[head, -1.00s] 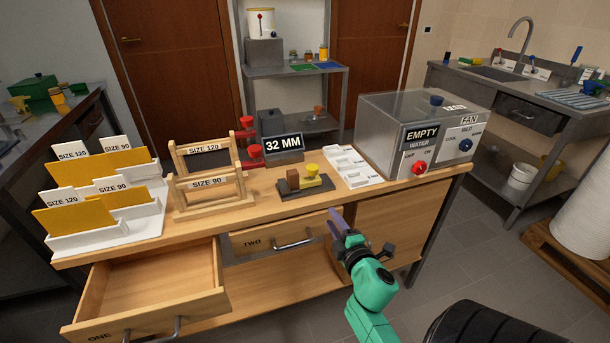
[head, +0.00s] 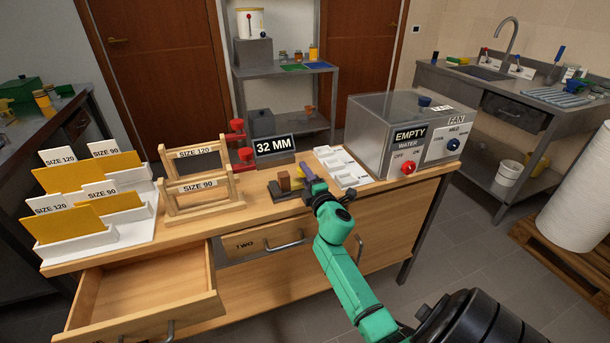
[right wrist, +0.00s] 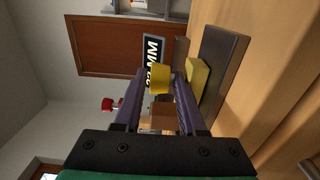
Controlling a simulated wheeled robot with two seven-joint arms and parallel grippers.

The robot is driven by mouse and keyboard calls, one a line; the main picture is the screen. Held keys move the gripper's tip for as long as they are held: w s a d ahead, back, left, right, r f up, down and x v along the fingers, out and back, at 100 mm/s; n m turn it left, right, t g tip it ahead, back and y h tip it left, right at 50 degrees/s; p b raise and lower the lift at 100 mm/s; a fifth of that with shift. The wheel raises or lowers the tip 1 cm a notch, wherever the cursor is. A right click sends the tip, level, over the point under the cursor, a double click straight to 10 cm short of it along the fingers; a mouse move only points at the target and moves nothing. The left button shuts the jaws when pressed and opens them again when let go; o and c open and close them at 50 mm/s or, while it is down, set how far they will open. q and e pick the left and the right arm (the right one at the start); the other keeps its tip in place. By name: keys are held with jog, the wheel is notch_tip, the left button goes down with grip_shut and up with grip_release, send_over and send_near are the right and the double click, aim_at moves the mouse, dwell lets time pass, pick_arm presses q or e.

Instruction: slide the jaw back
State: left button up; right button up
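A small gauge stands on the bench, with a dark base (head: 290,196), a brown block (head: 284,181) and a yellow jaw with a round knob. My right gripper (head: 308,177) is at the gauge's right end and mostly hides the jaw in the head view. In the right wrist view, the purple fingers (right wrist: 157,80) are apart. The yellow knob (right wrist: 160,79) shows between them with gaps on both sides; contact is not visible. The jaw's yellow foot (right wrist: 198,80) lies on the dark base (right wrist: 222,65). My left gripper is out of view.
A white slotted tray (head: 340,166) and a grey box (head: 397,130) with a red knob stand to the right. Wooden frames (head: 200,187) stand left. Drawer ONE (head: 145,295) is pulled out.

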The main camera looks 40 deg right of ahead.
grip_shut()
dwell(1.4)
